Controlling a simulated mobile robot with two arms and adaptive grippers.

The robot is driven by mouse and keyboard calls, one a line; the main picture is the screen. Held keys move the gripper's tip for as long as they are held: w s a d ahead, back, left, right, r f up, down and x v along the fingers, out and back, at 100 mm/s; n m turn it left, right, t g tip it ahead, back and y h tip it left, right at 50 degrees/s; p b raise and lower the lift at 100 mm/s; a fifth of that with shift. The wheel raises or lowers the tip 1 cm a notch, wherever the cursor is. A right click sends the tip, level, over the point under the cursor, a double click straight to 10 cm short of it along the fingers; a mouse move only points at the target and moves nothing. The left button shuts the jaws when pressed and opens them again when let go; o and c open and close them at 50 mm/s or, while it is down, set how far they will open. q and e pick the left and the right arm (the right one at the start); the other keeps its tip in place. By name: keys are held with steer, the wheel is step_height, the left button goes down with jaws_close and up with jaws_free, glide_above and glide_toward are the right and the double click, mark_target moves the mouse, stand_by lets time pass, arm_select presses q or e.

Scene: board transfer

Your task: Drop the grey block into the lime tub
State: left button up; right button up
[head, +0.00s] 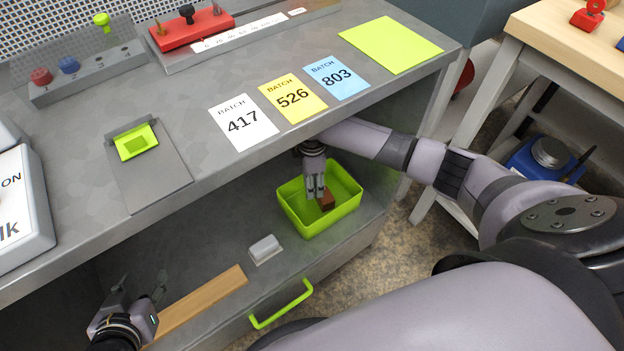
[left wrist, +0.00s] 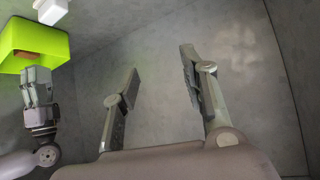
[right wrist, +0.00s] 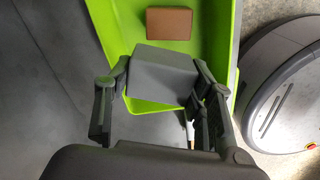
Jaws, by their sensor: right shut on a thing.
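The lime tub (head: 346,217) stands on the lower shelf of the grey bench. A brown block (head: 327,201) lies inside it. My right gripper (head: 316,194) points down over the tub. In the right wrist view it is shut on the grey block (right wrist: 160,78), held between both fingers, with the tub (right wrist: 217,45) and brown block (right wrist: 169,23) beyond. The grey block cannot be told apart from the fingers in the head view. My left gripper (head: 143,300) is at the lower left, open and empty; its fingers stand apart in the left wrist view (left wrist: 162,75).
A pale block (head: 264,248) sits on the shelf left of the tub, near a wooden strip (head: 203,302) and a lime handle (head: 282,304). The benchtop (head: 190,110) overhangs the shelf and carries batch cards and a lime sheet (head: 391,45).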

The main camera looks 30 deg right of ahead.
step_height(320, 180, down, 2)
steer(key=shift+f+b, duration=0.1)
steer(key=shift+b, duration=1.05)
arm_select(q)
steer(key=w+d+r+t+h, duration=0.2)
steer(key=w+r+t, duration=0.4)
steer(key=r, duration=0.5)
steer(key=shift+d+t, duration=0.6)
steer(key=shift+t, duration=0.1)
arm_select(e)
steer(key=o, duration=1.3)
steer(key=shift+f, duration=0.1)
step_height(320, 180, up, 12)
steer(key=shift+r, duration=0.1)
